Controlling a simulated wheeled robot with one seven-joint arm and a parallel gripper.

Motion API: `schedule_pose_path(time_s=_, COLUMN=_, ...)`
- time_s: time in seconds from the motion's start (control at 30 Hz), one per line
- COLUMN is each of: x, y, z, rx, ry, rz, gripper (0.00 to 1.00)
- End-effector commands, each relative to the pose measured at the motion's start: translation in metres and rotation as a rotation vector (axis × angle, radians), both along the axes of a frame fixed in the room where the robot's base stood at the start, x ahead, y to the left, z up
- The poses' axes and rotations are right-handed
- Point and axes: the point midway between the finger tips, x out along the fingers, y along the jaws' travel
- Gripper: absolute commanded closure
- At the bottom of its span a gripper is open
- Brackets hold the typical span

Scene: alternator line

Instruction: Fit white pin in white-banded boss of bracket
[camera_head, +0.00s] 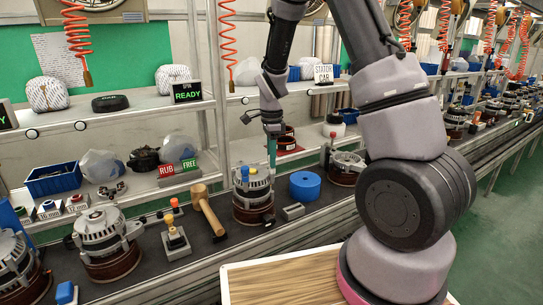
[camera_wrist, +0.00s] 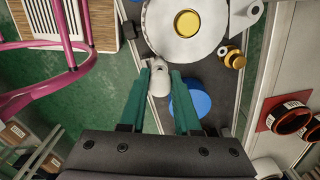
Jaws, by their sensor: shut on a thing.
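In the head view my gripper (camera_head: 271,150) points down with its teal fingers just above the alternator (camera_head: 254,195), which stands on the dark line. In the wrist view my gripper (camera_wrist: 162,75) is shut on a white pin (camera_wrist: 160,84). A small grey-white boss (camera_wrist: 155,62) on the alternator's bracket is right by the fingertips and the pin. I cannot tell whether the pin touches it or is inside it, and no white band is clear there. The alternator's pale round body (camera_wrist: 165,30) has a yellow centre. A brassy stud (camera_wrist: 234,58) is at its right side.
A blue disc (camera_head: 305,186) lies right of the alternator, beside a small grey block (camera_head: 292,211). A wooden mallet (camera_head: 207,210) and a stand with coloured knobs (camera_head: 175,241) are on the left. Other alternators (camera_head: 107,240) stand along the line. A shelf (camera_head: 150,110) runs behind.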

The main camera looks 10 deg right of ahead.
Motion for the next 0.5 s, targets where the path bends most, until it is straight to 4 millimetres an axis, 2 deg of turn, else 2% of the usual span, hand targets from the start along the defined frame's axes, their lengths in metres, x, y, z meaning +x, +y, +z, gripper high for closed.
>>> schedule_pose_path(time_s=0.5, x=0.0, y=0.0, z=-0.013, rx=0.0, ry=0.001, rz=0.0, gripper=1.0)
